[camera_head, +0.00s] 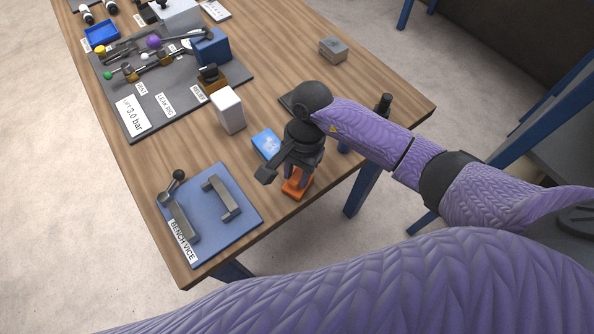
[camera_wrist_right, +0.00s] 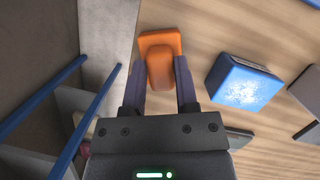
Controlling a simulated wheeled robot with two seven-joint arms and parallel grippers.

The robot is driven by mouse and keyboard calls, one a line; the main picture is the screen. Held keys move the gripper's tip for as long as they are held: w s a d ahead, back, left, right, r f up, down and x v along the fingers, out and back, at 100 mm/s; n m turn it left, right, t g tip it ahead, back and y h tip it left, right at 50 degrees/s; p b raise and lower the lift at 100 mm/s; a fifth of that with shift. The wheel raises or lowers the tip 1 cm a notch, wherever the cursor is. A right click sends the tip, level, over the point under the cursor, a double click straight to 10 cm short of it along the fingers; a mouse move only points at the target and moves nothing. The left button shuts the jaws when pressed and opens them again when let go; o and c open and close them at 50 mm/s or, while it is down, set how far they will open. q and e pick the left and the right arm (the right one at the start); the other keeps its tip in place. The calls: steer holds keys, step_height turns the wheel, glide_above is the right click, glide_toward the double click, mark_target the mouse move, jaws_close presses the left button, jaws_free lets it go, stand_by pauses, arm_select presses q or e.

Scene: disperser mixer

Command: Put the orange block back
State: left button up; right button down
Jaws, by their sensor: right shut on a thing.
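The orange block (camera_head: 292,188) is at the right edge of the wooden table, below my right gripper in the head view. In the right wrist view the orange block (camera_wrist_right: 160,62) sits between the two fingers. My right gripper (camera_head: 299,174) is shut on it; in the right wrist view its fingertips (camera_wrist_right: 160,85) lie along the block's two sides. I cannot tell whether the block touches the table. My left gripper is not in view.
A blue box (camera_head: 267,144) stands close beside the gripper. The bench vice plate (camera_head: 240,236) lies to the left, a white block (camera_head: 229,110) behind. A lift rig board (camera_head: 131,125) and a grey block (camera_head: 333,48) are farther back. The table edge is very near.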

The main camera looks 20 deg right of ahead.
steer(key=shift+f, duration=0.1)
steer(key=shift+c, duration=1.8)
jaws_free()
steer(key=shift+r, duration=0.3)
steer(key=p+v, duration=0.1)
steer(key=v, duration=1)
steer(key=shift+w+r, duration=0.15)
steer(key=shift+r, duration=0.25)
steer(key=shift+d, duration=0.1)
